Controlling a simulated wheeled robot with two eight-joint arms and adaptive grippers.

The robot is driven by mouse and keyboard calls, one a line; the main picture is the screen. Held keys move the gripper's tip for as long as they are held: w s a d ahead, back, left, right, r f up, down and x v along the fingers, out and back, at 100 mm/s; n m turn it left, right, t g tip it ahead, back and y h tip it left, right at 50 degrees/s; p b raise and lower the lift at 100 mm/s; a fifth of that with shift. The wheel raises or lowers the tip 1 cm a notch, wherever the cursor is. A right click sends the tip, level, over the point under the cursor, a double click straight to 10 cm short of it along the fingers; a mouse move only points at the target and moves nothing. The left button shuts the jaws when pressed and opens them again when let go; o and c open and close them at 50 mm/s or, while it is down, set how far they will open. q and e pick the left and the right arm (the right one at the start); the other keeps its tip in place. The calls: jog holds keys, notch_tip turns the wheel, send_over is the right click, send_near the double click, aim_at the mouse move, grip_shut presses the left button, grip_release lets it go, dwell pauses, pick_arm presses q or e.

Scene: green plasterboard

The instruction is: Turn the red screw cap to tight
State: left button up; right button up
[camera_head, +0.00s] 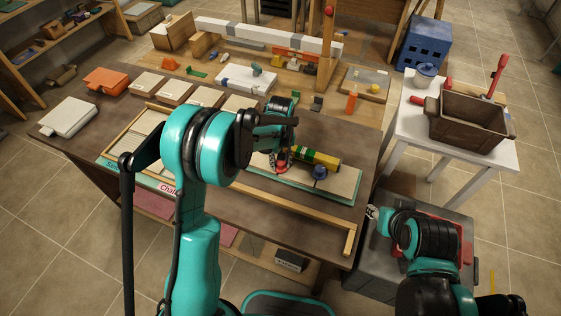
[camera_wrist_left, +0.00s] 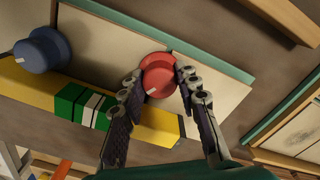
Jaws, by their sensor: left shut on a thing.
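The red screw cap (camera_wrist_left: 160,72) sits on a cream panel of the green-edged board (camera_wrist_left: 190,50). A short white mark on its top points to the lower left in the left wrist view. My left gripper (camera_wrist_left: 158,83) is shut on the cap, one finger on each side. In the head view the cap (camera_head: 283,166) is partly hidden by the left gripper (camera_head: 279,160). My right gripper (camera_head: 371,212) is away from the board, beyond the table's right edge, too small to tell open from shut.
A blue cap (camera_head: 319,172) stands on the same board. A yellow bar with green and white bands (camera_head: 318,157) lies close beside both caps. A white side table (camera_head: 409,120) with a brown crate (camera_head: 470,128) stands right.

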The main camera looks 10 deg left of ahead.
pick_arm(q)
jog(key=m+b, duration=0.1)
jog(key=m, duration=0.4)
jog(key=shift+m, duration=0.4)
jog(key=m+b, duration=0.1)
jog(key=m, duration=0.4)
jog(key=shift+m, duration=0.4)
jog(key=o, duration=1.2)
jog(key=shift+c, duration=0.2)
notch_tip(320, 180, up, 12)
